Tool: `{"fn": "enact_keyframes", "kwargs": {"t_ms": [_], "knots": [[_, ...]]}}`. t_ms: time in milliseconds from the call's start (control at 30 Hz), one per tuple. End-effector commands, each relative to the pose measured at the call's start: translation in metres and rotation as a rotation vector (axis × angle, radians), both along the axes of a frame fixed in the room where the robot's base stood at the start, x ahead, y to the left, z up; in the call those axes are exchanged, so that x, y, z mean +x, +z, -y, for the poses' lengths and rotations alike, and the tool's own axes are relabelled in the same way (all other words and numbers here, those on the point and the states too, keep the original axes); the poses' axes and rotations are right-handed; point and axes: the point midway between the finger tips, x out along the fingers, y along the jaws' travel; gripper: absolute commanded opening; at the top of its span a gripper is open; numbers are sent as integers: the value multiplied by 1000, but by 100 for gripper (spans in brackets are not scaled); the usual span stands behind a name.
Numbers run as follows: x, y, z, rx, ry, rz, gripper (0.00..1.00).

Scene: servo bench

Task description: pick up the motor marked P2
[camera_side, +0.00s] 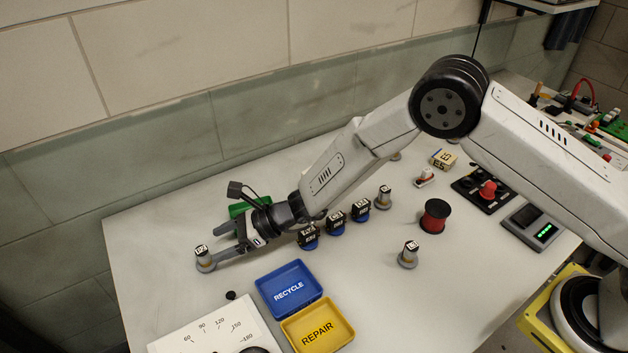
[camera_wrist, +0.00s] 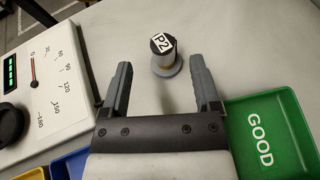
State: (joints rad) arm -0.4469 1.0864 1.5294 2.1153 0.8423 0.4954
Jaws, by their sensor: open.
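The motor marked P2 (camera_wrist: 163,56) stands upright on the bench, ahead of and between my open fingers in the wrist view. It has a grey round base, a light body and a black top with a white P2 label. In the side view the motor (camera_side: 204,259) stands at the left end of the bench. My gripper (camera_wrist: 160,86) is open with nothing between its fingers. In the side view my gripper (camera_side: 216,248) is low over the bench, with one fingertip close to the motor; I cannot tell if they touch.
A green GOOD tray (camera_wrist: 268,135) lies right of my fingers in the wrist view. A white dial panel (camera_wrist: 45,85) is at left. The blue RECYCLE tray (camera_side: 289,289) and yellow REPAIR tray (camera_side: 318,326) are in front. Several black-and-blue motors (camera_side: 335,223) stand right of my gripper.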

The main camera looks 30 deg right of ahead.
Motion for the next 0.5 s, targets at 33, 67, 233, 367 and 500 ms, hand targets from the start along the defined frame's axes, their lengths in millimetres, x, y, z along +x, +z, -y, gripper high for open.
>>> {"fn": "enact_keyframes", "kwargs": {"t_ms": [33,67,233,367,500], "knots": [[1,-2,-3,-1,1,-1,80],[1,-3,-5,0,2,-1,80],[5,-7,-14,-1,1,-1,80],[7,-9,-18,-1,0,1,80],[7,-9,-18,-1,0,1,80]]}}
